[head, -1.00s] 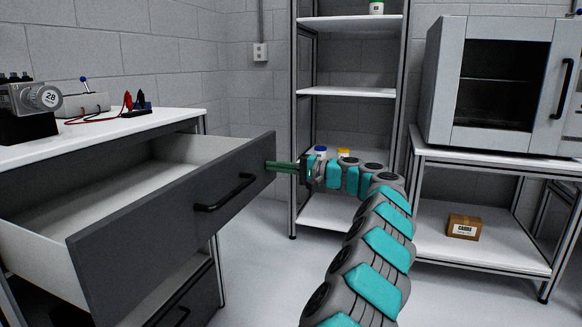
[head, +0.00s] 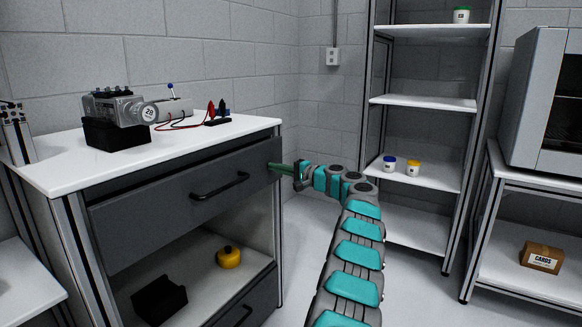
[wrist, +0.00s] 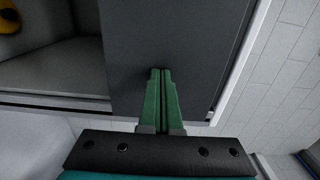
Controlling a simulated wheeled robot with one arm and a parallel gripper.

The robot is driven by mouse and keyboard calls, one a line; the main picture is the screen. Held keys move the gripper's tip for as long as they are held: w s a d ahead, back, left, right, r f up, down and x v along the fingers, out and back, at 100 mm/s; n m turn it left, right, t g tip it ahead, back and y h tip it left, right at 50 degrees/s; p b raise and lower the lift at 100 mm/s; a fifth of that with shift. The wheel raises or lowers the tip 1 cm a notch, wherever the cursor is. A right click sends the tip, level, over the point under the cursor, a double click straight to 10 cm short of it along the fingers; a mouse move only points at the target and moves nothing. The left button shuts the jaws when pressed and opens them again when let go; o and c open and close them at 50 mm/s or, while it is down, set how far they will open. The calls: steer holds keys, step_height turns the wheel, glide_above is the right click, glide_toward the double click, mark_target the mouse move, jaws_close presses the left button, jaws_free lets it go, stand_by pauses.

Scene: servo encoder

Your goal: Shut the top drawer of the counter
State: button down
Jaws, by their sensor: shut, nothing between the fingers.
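The counter (head: 60,176) has a white top and a dark grey top drawer (head: 150,215) with a black bar handle (head: 219,187). The drawer front sits close under the countertop, and its white inside does not show; whether it is fully flush I cannot tell. My gripper (head: 272,167) is at the right end of the drawer front, right of the handle. In the wrist view my gripper (wrist: 160,72) has its green fingers together and empty, with the tips at the dark drawer front (wrist: 172,35).
Below the drawer is an open shelf (head: 205,285) with a yellow object (head: 228,257) and a black holder (head: 159,300). A lower drawer (head: 250,300) is beneath. A servo unit (head: 120,112) stands on the counter. A shelving rack (head: 425,103) stands behind my arm.

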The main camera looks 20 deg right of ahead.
mark_target(268, 185)
steer(key=shift+p+x, duration=0.5)
steer(key=shift+x, duration=1.15)
steer(key=shift+a, duration=0.1)
